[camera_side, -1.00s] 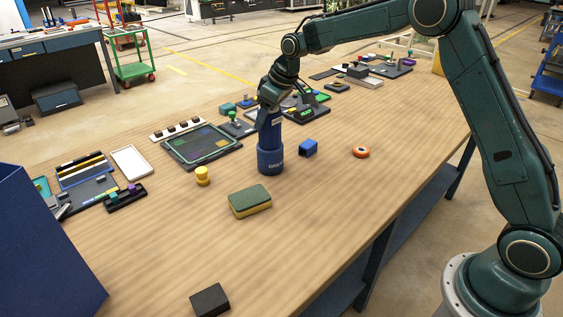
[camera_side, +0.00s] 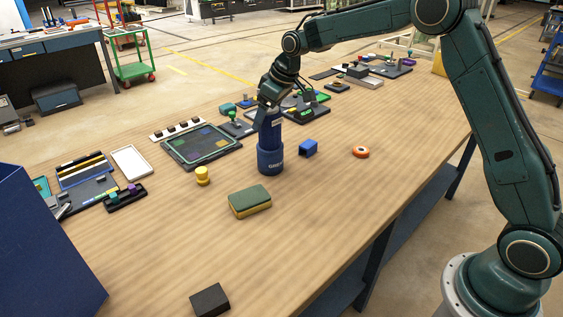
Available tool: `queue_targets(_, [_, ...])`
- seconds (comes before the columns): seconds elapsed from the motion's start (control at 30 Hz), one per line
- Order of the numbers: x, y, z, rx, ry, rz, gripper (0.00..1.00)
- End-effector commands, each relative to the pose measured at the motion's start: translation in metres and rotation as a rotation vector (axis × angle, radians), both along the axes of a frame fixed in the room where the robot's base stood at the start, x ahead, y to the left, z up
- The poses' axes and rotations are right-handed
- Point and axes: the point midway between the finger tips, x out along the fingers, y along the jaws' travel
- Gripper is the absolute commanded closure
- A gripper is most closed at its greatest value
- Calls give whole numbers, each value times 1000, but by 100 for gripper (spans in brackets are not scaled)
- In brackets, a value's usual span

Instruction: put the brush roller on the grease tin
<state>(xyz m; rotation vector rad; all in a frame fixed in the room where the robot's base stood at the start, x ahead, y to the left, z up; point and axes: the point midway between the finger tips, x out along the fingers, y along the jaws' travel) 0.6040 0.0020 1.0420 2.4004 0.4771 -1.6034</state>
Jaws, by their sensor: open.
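A wide blue cylinder with pale lettering, which I take for the grease tin (camera_side: 270,162), stands upright near the middle of the table. A narrower blue cylinder, which I take for the brush roller (camera_side: 270,131), stands upright on top of it and appears to rest on it. My gripper (camera_side: 268,104) points down at the upper end of the roller. Its jaws are open. Whether a finger still touches the roller is too small to tell.
A blue block (camera_side: 308,148) and an orange ring (camera_side: 361,152) lie to the right. A yellow piece (camera_side: 202,176) and a green-yellow sponge (camera_side: 250,202) lie to the left and front. A framed tray (camera_side: 201,146) lies behind left. The front table is mostly clear.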

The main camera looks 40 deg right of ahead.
Motion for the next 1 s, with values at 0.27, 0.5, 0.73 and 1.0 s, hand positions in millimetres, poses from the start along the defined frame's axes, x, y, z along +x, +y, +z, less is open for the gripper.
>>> queue_targets(0.27, [-12, -6, 32, -1, -3, -1, 22])
queue_targets(0.5, [-26, -11, 69, -1, -3, -1, 22])
queue_targets(0.73, [-36, -16, 96, -1, -1, -2, 22])
queue_targets(1.0, [-41, -17, 106, -1, 0, 0, 22])
